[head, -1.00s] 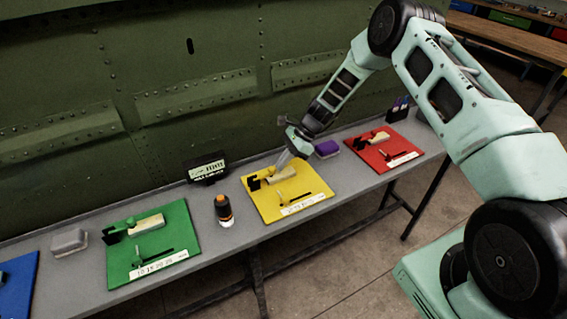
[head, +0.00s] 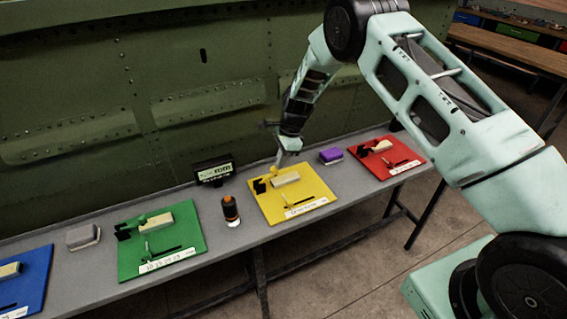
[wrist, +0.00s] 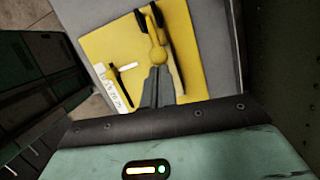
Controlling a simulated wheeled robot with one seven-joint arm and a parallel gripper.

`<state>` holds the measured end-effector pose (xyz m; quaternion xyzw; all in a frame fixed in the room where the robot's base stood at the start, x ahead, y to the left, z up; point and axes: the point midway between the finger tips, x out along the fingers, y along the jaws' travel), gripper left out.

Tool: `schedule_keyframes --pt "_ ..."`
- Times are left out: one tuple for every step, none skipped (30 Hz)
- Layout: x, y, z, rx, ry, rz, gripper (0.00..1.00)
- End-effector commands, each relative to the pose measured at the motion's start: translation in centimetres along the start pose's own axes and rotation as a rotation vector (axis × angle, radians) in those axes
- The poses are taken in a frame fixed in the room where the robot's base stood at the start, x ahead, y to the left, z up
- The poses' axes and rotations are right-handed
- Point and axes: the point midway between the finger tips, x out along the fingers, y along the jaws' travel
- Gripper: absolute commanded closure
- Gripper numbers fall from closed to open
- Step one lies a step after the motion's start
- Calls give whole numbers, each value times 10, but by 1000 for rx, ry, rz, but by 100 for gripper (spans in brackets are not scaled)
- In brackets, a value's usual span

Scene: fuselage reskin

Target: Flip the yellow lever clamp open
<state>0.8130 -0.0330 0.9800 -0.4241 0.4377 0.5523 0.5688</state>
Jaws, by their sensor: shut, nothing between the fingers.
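The yellow board (head: 313,198) lies on the bench and carries a clamp with a black bracket (head: 259,186) and a yellow lever ending in a ball knob (head: 272,170). A pale block (head: 286,180) sits beside the bracket. My gripper (head: 279,166) is shut and empty, pointing down at the back edge of the board, close to the knob. In the wrist view the dark fingertips (wrist: 158,70) end right at the yellow knob (wrist: 158,54); I cannot tell whether they touch it. The black bracket (wrist: 148,18) shows just beyond the knob.
A green board (head: 185,245) stands to the left and a red board (head: 408,165) to the right, with similar clamps. An orange-black bottle (head: 230,211), a black display box (head: 214,171) and a purple block (head: 331,155) are near. The green riveted panel (head: 130,90) rises behind the bench.

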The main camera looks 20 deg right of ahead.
Motion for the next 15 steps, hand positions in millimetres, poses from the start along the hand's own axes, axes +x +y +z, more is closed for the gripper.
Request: schedule_keyframes --pt "1 0 4 -5 10 1 100" --pt "0 0 4 -6 17 1 100" --pt "0 -1 5 -5 25 0 100" --pt "0 -1 6 -6 31 -1 100" --pt "0 -1 7 -6 38 -2 100" --pt "-1 -2 7 -7 46 -3 100" --pt "-1 -2 8 -6 52 -3 100" --pt "-2 -2 8 -5 58 -4 100" --pt "-2 -3 9 -6 65 -5 100" --pt "-2 -3 10 -7 71 -5 100" --pt "-2 -3 10 -7 77 -6 100" --pt "-3 -3 11 -7 85 -7 100" --pt "-3 -4 11 -7 91 -7 100" --pt "-3 -4 12 -7 96 -8 100" --pt "-3 -4 13 -8 103 -8 100"
